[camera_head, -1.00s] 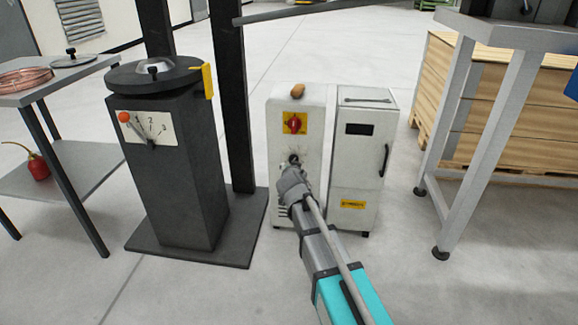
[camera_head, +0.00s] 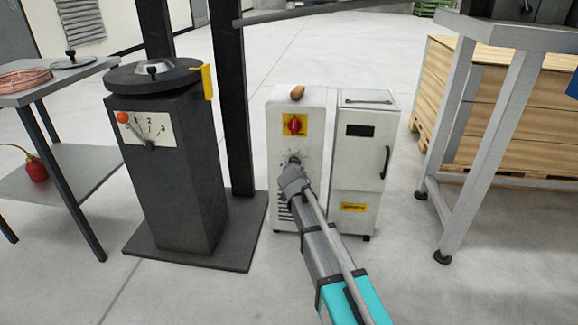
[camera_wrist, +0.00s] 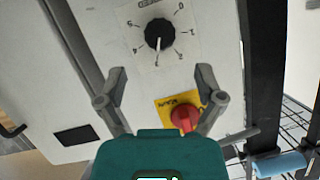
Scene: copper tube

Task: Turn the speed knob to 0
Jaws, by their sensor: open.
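The speed knob (camera_wrist: 159,33) is a round black dial knob with a white pointer line on a white scale plate. In the head view the knob (camera_head: 294,160) is small on the front of the white cabinet (camera_head: 313,110), below the red switch. My gripper (camera_wrist: 160,88) is open and empty, its fingers spread to either side below the knob in the wrist view. My gripper (camera_head: 292,180) is close in front of the cabinet in the head view. I see no contact with the knob.
A red switch (camera_wrist: 185,117) on a yellow plate lies near one finger. A brown object (camera_head: 297,91) lies on the cabinet top. A dark column (camera_head: 175,190) with an orange-knobbed lever stands left, a grey-legged table (camera_head: 480,160) right. Floor between is clear.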

